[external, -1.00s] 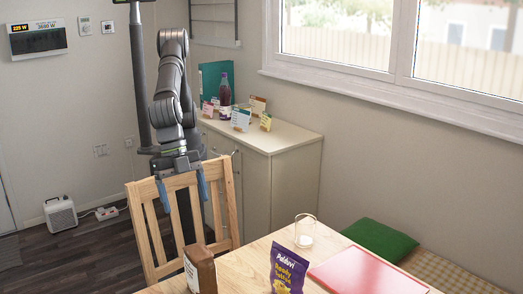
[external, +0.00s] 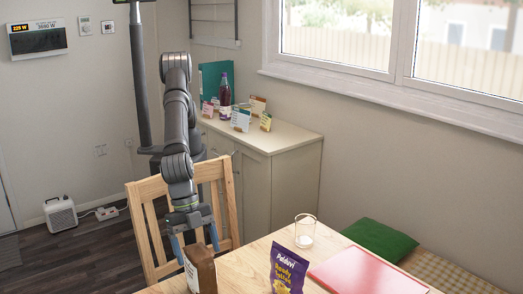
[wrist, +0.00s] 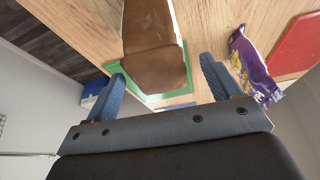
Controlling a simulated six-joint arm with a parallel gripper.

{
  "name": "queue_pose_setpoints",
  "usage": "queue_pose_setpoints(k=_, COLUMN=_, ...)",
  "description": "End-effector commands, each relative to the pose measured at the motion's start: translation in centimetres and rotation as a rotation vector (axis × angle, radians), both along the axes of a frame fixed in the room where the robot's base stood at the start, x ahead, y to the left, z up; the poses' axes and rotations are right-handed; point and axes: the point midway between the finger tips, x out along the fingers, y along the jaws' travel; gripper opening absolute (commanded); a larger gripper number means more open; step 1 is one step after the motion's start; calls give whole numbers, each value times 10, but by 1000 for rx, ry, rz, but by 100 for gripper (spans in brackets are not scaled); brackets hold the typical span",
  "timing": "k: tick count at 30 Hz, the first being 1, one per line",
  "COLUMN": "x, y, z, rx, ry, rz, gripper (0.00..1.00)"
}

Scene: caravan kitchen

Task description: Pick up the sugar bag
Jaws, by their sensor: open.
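A brown bag (external: 203,272) with a pale front stands at the near edge of the wooden table in the external view. It is the likeliest sugar bag, but I cannot read its label. My gripper (external: 195,244) is just above and behind the bag's top, blue fingers spread and pointing down. In the wrist view, the brown bag (wrist: 152,45) lies ahead, in line with the gap of my open gripper (wrist: 158,80). Nothing is between the fingers. The bag's lower part is cut off in the external view.
A purple snack packet (external: 287,268) stands right of the bag. A glass (external: 304,230) and a red board (external: 365,274) are farther right. A wooden chair (external: 147,232) stands close behind my gripper. A green-edged thing (wrist: 178,99) shows by the bag in the wrist view.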

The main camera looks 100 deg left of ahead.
Motion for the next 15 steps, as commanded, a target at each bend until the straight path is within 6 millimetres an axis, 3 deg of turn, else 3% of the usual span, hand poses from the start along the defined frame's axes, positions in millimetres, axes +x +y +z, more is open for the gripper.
queue_pose_setpoints(k=7, x=6, y=-6, z=-36, rx=3, ry=0, rz=1, gripper=82)
queue_pose_setpoints(k=15, x=8, y=-9, z=-41, rx=0, ry=0, rz=1, gripper=82)
